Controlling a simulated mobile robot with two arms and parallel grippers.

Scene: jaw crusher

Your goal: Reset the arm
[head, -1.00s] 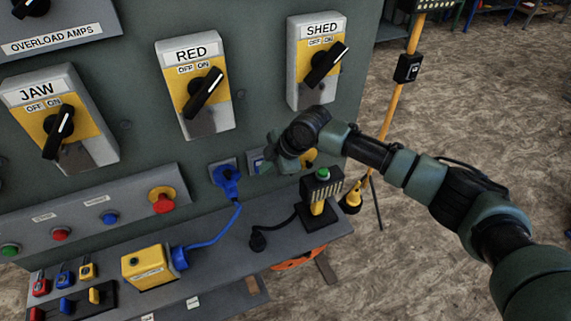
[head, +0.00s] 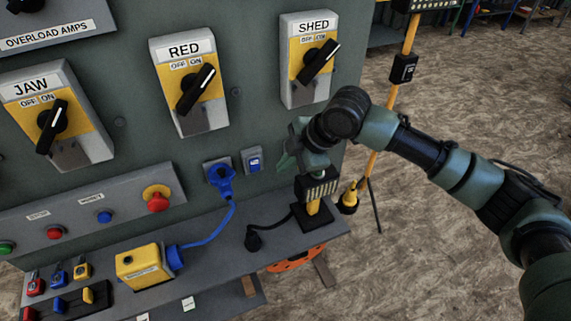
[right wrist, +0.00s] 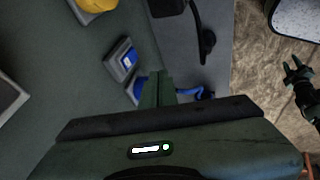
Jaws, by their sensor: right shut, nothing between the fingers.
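My right arm comes in from the right in the head view. Its teal gripper (head: 287,153) is in front of the grey-green control panel (head: 255,90), below the SHED switch (head: 312,62) and beside a small blue-fronted socket (head: 252,161). Its fingers are together and hold nothing. They also show in the right wrist view (right wrist: 158,88), overlapping the sockets behind. My left gripper is outside the head view. A small dark gripper with spread fingers, apparently my left one (right wrist: 294,72), shows at the right edge of the right wrist view, over the floor.
A blue plug (head: 222,181) with a cable runs to a yellow box (head: 143,267) on the ledge. A black and yellow control box (head: 314,203) stands just below the right gripper. RED (head: 190,85) and JAW (head: 55,118) switches are left. Floor at right is open around a yellow pole (head: 385,115).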

